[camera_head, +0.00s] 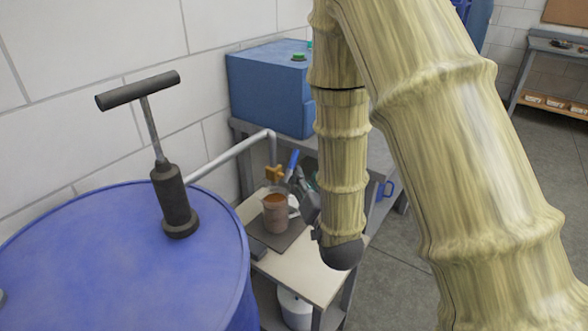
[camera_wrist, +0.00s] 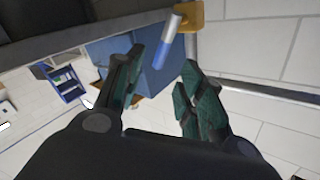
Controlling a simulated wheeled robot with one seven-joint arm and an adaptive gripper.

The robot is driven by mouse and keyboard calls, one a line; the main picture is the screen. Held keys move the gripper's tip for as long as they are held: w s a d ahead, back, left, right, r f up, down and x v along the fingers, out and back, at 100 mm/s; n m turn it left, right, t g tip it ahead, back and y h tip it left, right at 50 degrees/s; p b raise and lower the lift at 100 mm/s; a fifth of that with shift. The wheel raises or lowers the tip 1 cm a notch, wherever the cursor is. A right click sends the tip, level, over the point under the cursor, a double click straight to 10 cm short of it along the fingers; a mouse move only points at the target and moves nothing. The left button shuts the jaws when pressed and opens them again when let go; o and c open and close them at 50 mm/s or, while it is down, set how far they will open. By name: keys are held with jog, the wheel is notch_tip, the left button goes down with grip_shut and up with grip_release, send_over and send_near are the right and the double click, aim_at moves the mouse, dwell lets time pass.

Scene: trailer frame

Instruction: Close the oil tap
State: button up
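The oil tap has a brass body (camera_head: 274,174) at the end of a grey pipe (camera_head: 232,154). Its blue lever (camera_head: 293,162) points up at a tilt. In the wrist view the brass body (camera_wrist: 188,14) is at the top, and the lever (camera_wrist: 165,48), blue with a pale metal part, lies ahead of and between my fingertips. My gripper (camera_wrist: 163,72) is open, with its two green-padded fingers apart; I see no contact with the lever. In the head view my gripper (camera_head: 302,190) is just right of the tap, partly hidden by my arm.
A clear jug (camera_head: 276,215) holding brown liquid stands below the tap on a small table (camera_head: 311,270). A blue drum (camera_head: 110,265) with a hand pump (camera_head: 174,200) is at left. A blue box (camera_head: 265,85) stands behind, near the wall.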

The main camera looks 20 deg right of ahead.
aim_at(295, 160)
jog(key=w, duration=0.5)
jog(key=w+p, duration=0.1)
jog(key=w, duration=0.4)
jog(key=shift+w+r, duration=0.2)
jog(key=shift+w, duration=0.2)
grip_shut()
